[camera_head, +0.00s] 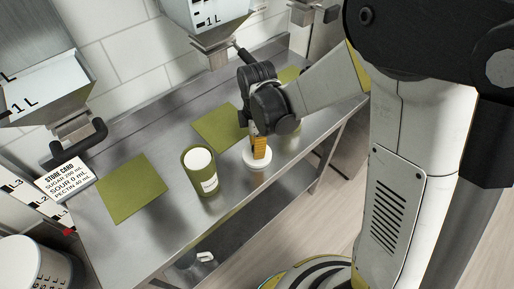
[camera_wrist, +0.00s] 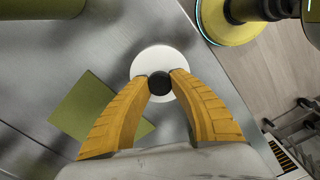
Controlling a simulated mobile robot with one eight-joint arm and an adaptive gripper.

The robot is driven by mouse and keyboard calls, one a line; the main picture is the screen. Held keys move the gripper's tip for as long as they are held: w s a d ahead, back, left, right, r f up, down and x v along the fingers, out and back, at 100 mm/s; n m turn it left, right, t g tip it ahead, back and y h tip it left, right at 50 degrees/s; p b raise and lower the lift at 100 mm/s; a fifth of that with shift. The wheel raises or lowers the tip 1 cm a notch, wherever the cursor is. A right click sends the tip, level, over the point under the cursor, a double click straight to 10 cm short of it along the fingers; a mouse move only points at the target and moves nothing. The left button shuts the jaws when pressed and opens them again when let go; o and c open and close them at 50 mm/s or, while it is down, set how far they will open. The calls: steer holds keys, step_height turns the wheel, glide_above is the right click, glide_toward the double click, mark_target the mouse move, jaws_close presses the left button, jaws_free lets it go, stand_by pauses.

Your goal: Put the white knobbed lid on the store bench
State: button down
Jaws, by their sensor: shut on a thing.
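The white lid (camera_head: 257,162) is a round disc below my gripper (camera_head: 260,147), close to the front edge of the store bench (camera_head: 170,215). In the wrist view, the lid (camera_wrist: 160,60) has a dark round knob (camera_wrist: 159,84). The two orange fingers of my gripper (camera_wrist: 160,78) are shut on this knob from both sides. The lid looks about level. I cannot tell whether it touches the steel bench top (camera_wrist: 110,55) or hangs just above it.
A green canister (camera_head: 209,182) with a white top face stands left of the lid. Green mats (camera_head: 134,188) (camera_head: 220,128) lie on the bench. Hoppers (camera_head: 208,22) hang above the back. A store card (camera_head: 66,178) stands at the left. Bare steel lies between the mats.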

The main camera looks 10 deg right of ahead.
steer(key=shift+f, duration=0.1)
steer(key=c, duration=1.2)
jaws_free()
step_height(320, 180, up, 12)
steer(key=p, duration=0.4)
steer(key=shift+s+d+r+m+t, duration=1.2)
steer(key=shift+s+d+r+m, duration=0.65)
steer(key=shift+m, duration=1.3)
steer(key=shift+s+d+r+m+t, duration=1.3)
steer(key=shift+s+d+m, duration=0.8)
steer(key=shift+m, duration=1)
steer(key=shift+s+d+r+m+t, duration=1.1)
steer(key=shift+s+d+r+m, duration=0.9)
steer(key=shift+m, duration=1.15)
